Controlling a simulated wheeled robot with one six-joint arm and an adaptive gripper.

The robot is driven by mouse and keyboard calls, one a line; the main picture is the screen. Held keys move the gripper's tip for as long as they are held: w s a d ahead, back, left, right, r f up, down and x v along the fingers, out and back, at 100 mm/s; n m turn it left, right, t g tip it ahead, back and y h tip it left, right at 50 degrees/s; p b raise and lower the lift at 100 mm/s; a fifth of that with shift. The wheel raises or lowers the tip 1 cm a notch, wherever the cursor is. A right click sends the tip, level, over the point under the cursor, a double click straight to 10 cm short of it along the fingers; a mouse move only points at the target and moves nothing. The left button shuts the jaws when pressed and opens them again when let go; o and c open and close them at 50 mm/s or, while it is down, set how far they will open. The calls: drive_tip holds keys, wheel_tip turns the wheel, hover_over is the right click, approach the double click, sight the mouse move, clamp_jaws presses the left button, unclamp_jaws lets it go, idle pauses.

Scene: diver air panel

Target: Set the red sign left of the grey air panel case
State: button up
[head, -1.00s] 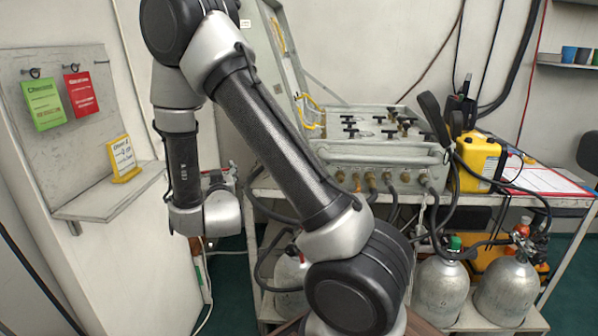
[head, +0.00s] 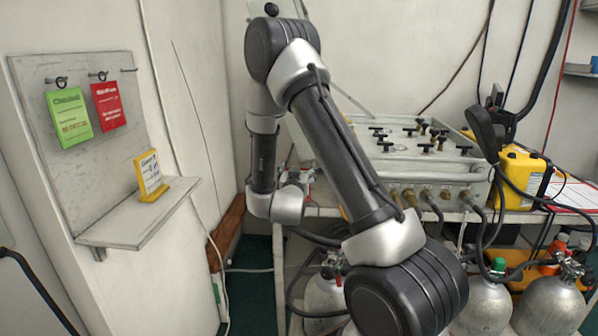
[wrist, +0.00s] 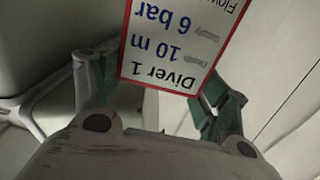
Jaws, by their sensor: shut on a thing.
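The red-bordered sign (wrist: 180,45) reads "Diver 1, 10 m, 6 bar" and appears upside down in the wrist view. My gripper (wrist: 162,88) is shut on it, with a green-padded finger at each side. In the head view my gripper (head: 300,178) is largely hidden behind my wrist, with only a bit of red showing at it. The grey air panel case (head: 425,172) sits on the bench, its left part covered by my arm. My gripper appears just left of the case's left end; its height over the bench top is unclear.
A wall board holds a green card (head: 70,118) and a red card (head: 109,107); a yellow sign (head: 150,176) stands on its shelf (head: 140,215). A yellow box (head: 522,175) stands right of the case. Several gas cylinders (head: 484,305) stand under the bench.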

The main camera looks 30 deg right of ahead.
drive_tip(key=shift+w+d, duration=0.4)
drive_tip(key=shift+w, duration=0.15)
drive_tip(key=shift+w+d+f, duration=0.35)
drive_tip(key=shift+w+d, duration=0.05)
drive_tip(key=shift+w, duration=0.2)
drive_tip(key=shift+w+d+f, duration=0.35)
drive_tip(key=shift+w, duration=0.2)
drive_tip(key=shift+f, duration=0.15)
drive_tip(key=o, duration=1.4)
drive_tip(key=shift+o, duration=0.2)
